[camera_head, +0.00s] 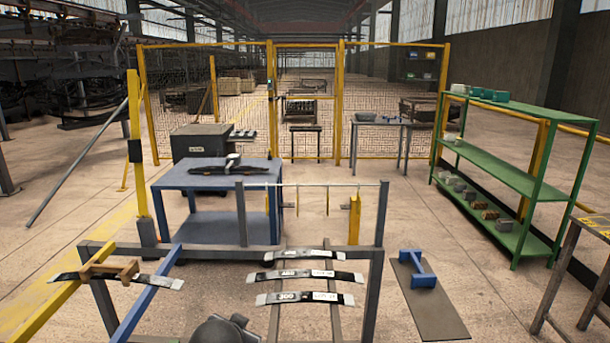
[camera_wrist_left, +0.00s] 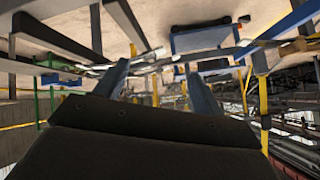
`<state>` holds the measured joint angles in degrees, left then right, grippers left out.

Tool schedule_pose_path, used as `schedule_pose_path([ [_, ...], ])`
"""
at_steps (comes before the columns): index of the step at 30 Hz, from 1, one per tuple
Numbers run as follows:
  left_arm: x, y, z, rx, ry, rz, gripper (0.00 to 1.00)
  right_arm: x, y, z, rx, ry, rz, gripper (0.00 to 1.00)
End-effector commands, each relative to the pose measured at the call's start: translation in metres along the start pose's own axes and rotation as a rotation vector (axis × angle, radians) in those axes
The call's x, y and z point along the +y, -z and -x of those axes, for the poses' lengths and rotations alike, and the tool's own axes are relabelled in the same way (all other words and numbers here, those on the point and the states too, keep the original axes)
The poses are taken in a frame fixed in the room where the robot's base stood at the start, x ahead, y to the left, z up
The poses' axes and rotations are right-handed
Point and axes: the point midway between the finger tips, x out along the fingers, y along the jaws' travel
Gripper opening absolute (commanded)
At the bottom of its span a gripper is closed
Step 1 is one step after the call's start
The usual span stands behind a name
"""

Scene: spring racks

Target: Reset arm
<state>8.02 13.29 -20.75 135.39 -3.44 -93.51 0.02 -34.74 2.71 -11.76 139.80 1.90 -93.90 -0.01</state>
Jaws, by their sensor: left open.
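My left gripper (camera_wrist_left: 157,70) shows in the left wrist view with its two blue-grey fingers spread apart. Nothing is clearly held between them; the scene shows through the gap. In the head view I cannot make out its fingers; a dark rounded part at the bottom edge looks like my own arm. My right gripper is in neither view. Three dark leaf springs with pale labels lie on the rack: the rear (camera_head: 297,254), middle (camera_head: 305,275) and front (camera_head: 305,298). Another leaf spring (camera_head: 160,281) lies at the left under a brown block (camera_head: 108,269).
A blue table (camera_head: 215,181) carrying a dark part stands behind the metal rack (camera_head: 380,215). A blue bracket (camera_head: 420,271) rests on a grey board (camera_head: 437,310) to the right. Green shelves (camera_head: 505,172) stand far right. Yellow fencing closes the back. Floor is open before the shelves.

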Motion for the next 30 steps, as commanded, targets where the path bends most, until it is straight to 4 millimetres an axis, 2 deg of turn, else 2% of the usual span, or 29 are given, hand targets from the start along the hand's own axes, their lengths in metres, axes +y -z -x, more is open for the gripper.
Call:
schedule_pose_path([
  [1,0.010,-0.020,0.001,-0.031,-0.036,0.018,0.69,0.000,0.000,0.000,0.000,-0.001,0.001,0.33],
  [9,0.049,-0.102,0.009,-0.140,-0.165,0.110,0.69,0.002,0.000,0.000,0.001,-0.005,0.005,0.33],
  [20,0.092,-0.220,0.026,-0.333,-0.235,0.216,0.69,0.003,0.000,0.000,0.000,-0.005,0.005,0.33],
  [24,0.115,-0.268,0.037,-0.421,-0.264,0.247,0.69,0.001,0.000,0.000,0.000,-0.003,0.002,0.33],
  [30,0.147,-0.326,0.059,-0.530,-0.306,0.272,0.69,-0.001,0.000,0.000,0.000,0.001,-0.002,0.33],
])
